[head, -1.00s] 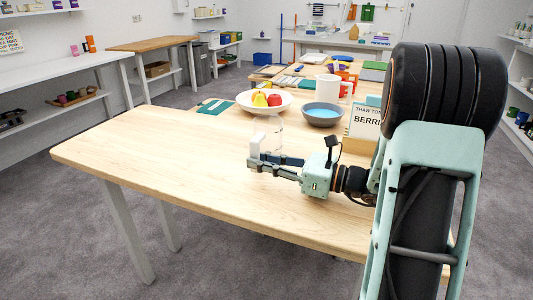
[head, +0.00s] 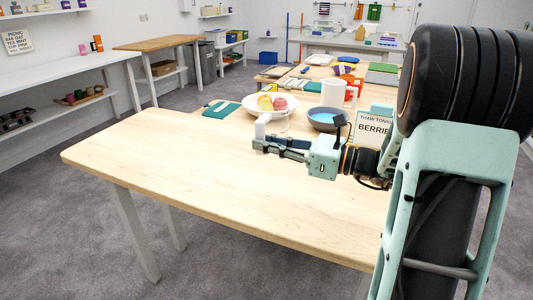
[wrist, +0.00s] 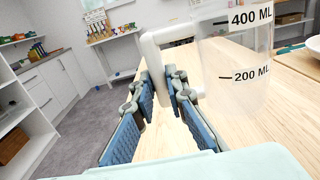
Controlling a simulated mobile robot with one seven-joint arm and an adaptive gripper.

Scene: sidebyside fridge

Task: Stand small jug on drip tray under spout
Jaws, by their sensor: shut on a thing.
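The small jug is a clear measuring cup with a white handle and black 200 ML and 400 ML marks. In the wrist view the jug (wrist: 240,85) is upright at the right, partly cut off by the top edge. My gripper (wrist: 172,88) is shut on its white handle (wrist: 152,62). In the head view my gripper (head: 264,144) holds the jug (head: 278,122) above the wooden table, in front of the fruit bowl; its clear body is hard to make out. I see no drip tray or spout.
The wooden table (head: 190,180) is clear at the front and left. Behind the jug are a white fruit bowl (head: 252,106), a grey bowl with blue contents (head: 322,116), a white mug (head: 334,92) and a berries sign (head: 374,126). White shelving (head: 60,75) lines the left wall.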

